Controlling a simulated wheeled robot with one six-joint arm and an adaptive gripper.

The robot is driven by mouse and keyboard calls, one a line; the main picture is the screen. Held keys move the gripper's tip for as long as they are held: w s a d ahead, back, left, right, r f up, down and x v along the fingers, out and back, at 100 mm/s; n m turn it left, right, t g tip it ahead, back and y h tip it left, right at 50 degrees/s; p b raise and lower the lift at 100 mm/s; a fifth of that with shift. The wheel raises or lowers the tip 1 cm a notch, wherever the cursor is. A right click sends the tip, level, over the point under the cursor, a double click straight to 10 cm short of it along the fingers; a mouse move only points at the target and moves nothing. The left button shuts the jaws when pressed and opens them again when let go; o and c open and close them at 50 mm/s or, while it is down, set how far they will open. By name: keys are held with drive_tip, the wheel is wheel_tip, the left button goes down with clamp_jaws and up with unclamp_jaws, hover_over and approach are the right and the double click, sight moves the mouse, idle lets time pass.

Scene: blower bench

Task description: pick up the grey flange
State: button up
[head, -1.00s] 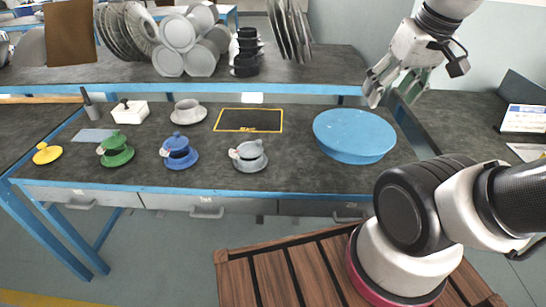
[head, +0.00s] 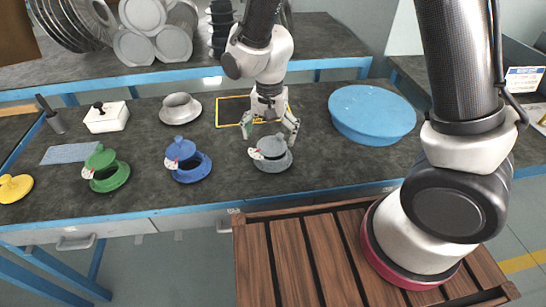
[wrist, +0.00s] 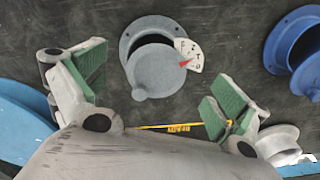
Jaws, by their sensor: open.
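The grey flange (head: 272,155) sits on the dark bench top, with a small white tag with a red mark at its side. It also shows in the wrist view (wrist: 155,70), where its dark opening is partly covered by a grey disc. My gripper (head: 271,132) is above and just behind the flange in the head view. In the wrist view its green-padded fingers (wrist: 160,90) are spread wide, one on either side of the flange's line, with nothing between them. I cannot tell the exact height of the fingertips over the flange.
A blue flange (head: 187,161) and a green flange (head: 106,170) stand to the left, with a yellow one (head: 14,187) beyond. A light grey flange (head: 180,108) is behind. A round blue container (head: 372,113) stands right.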

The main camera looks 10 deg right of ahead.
sight(273, 150)
drive_tip(key=f, duration=0.5)
drive_tip(key=shift+w+d+f, duration=0.1)
drive_tip(key=shift+d+f, duration=0.25)
drive_tip(key=shift+d, duration=0.05)
drive_tip(key=shift+c, duration=0.2)
drive_tip(key=c, duration=1.1)
